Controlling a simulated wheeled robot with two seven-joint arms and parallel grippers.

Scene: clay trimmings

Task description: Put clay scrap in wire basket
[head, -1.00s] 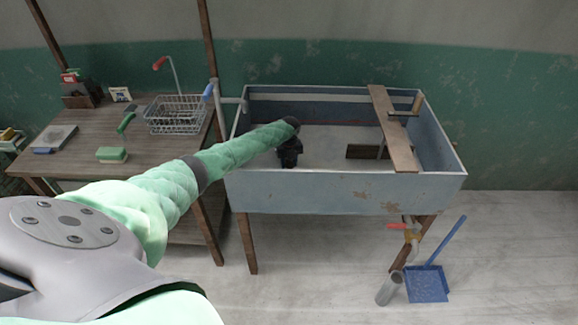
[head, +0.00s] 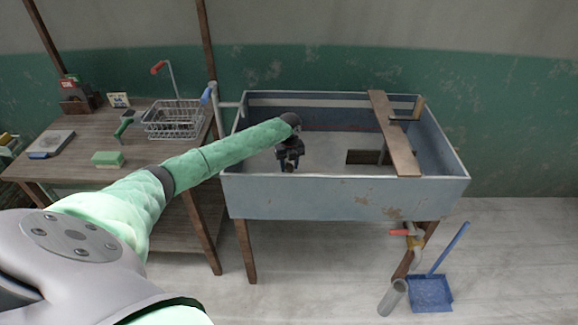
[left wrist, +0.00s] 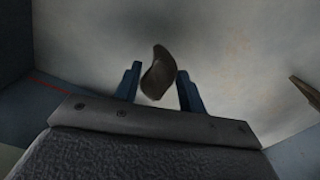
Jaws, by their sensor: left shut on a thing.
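My left gripper (head: 290,164) is inside the blue-grey sink (head: 300,197), low over its left part. In the left wrist view (left wrist: 160,82) its blue fingers stand either side of a dark brown curved clay scrap (left wrist: 158,73) and are shut on it. In the head view the scrap is a small dark bit at the fingertips (head: 290,168). I cannot tell if it touches the sink floor. The wire basket (head: 172,124) stands on the wooden table, left of the sink, with a raised handle. My right gripper is not in view.
A green block (head: 108,158), a brush and a grey slab (head: 52,143) lie on the table. A blue dustpan (head: 430,292) is on the floor.

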